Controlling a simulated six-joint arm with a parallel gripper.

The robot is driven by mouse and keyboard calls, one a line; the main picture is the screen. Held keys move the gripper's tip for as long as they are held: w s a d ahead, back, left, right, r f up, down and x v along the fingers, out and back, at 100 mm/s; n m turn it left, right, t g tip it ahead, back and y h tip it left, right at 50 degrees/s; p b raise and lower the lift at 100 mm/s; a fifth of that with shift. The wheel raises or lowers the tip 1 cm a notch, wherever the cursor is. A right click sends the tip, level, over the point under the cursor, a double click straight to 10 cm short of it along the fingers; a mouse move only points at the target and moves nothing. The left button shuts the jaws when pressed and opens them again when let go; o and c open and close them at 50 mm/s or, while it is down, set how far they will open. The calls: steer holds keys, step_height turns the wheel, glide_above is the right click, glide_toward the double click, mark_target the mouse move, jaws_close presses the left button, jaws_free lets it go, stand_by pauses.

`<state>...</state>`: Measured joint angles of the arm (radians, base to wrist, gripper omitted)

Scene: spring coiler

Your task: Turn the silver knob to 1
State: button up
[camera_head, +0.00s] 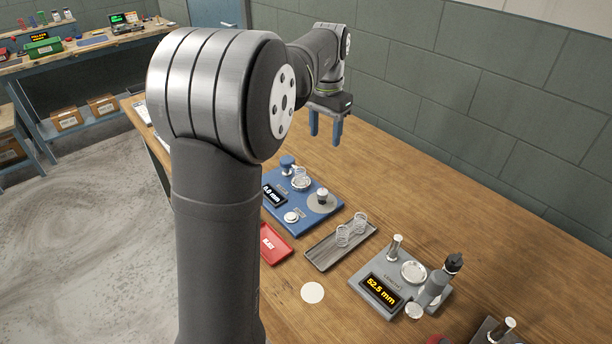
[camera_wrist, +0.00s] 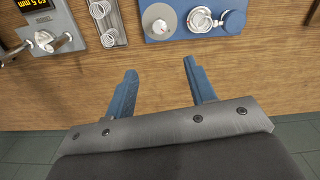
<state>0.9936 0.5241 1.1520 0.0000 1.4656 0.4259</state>
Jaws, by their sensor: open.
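A blue coiler unit (camera_head: 312,223) lies on the wooden bench, with a display partly hidden by my arm. On its right side a small silver knob (camera_head: 322,195) stands on a round grey dial; it also shows at the top of the wrist view (camera_wrist: 160,26). The dial's markings are too small to read. A silver coil holder (camera_head: 300,180) and a blue round part (camera_head: 287,163) sit behind it. My gripper (camera_head: 326,135) is open and empty, above the bench beyond the unit. In the wrist view, my fingers (camera_wrist: 160,72) are apart, below the knob in the picture, not touching it.
A tray (camera_head: 325,254) with springs, a red tray (camera_head: 275,243) and a grey gauge (camera_head: 372,305) reading 52.5 mm stand near the unit. A white disc (camera_head: 312,292) lies on the bench. Bench space under my gripper is clear; a block wall stands behind.

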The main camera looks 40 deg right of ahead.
mark_target(323, 192)
step_height(323, 192, down, 19)
steer(key=n, duration=1.8)
steer(key=shift+s, duration=0.15)
steer(key=shift+r, duration=0.1)
steer(key=c, duration=1)
